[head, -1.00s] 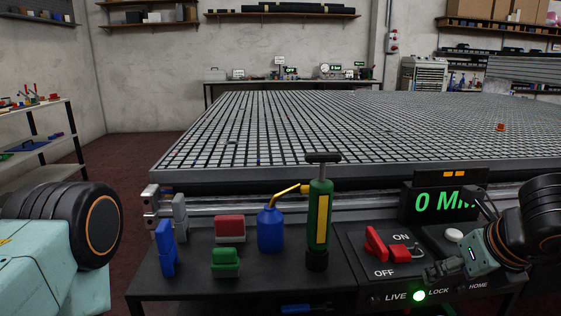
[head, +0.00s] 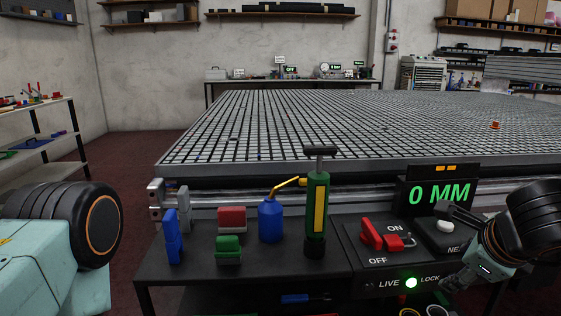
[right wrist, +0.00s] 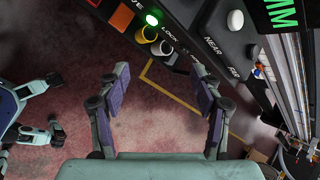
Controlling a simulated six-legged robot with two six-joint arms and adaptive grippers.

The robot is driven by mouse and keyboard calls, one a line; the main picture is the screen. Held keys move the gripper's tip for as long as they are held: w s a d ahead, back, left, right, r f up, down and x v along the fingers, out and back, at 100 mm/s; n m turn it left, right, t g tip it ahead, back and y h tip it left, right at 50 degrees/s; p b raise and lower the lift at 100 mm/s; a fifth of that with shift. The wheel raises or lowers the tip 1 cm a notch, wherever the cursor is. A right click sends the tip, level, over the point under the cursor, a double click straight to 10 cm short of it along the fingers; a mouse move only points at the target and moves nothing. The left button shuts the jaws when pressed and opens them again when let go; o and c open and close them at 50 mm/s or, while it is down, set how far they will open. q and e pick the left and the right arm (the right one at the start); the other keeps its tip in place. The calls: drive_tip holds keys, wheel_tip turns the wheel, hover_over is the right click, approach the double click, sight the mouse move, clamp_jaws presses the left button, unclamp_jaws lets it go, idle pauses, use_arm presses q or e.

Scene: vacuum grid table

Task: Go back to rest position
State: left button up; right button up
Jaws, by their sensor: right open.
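My right gripper (head: 448,248) is at the right of the head view, just off the control panel's front right part, with its fingers spread apart. In the right wrist view the same gripper (right wrist: 160,75) is open and empty, over the reddish floor. My left arm (head: 50,240) comes in at the left edge of the head view.
The control panel (head: 373,261) has a red switch (head: 372,235), a white button (head: 445,226) and a lit green lamp (head: 411,283). A green pump (head: 317,215) and blue oil can (head: 271,222) stand left of it. The grid table (head: 330,120) lies behind.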

drive_tip(key=s+a+f+n+p, duration=0.1)
drive_tip(key=s+f+n, duration=0.2)
drive_tip(key=f+n, duration=0.45)
drive_tip(key=s+a+f+n+p, duration=0.25)
drive_tip(key=f+n, duration=0.25)
drive_tip(key=n, duration=0.6)
drive_tip(key=s+a+f+n+g, duration=0.1)
drive_tip(key=s+f, duration=0.3)
drive_tip(key=s, duration=0.4)
drive_tip(key=s+a+f+n+g+p, duration=0.1)
drive_tip(key=s+a+f+n+g, duration=0.1)
drive_tip(key=s, duration=0.6)
drive_tip(key=s+a+f+n+g+y+p, duration=0.1)
drive_tip(key=s+a+f+n+g, duration=0.1)
drive_tip(key=s+f+n+g, duration=0.2)
drive_tip(key=s+f+n, duration=0.1)
drive_tip(key=s+f, duration=0.2)
drive_tip(key=shift+s+a, duration=0.2)
drive_tip(key=shift+s, duration=0.2)
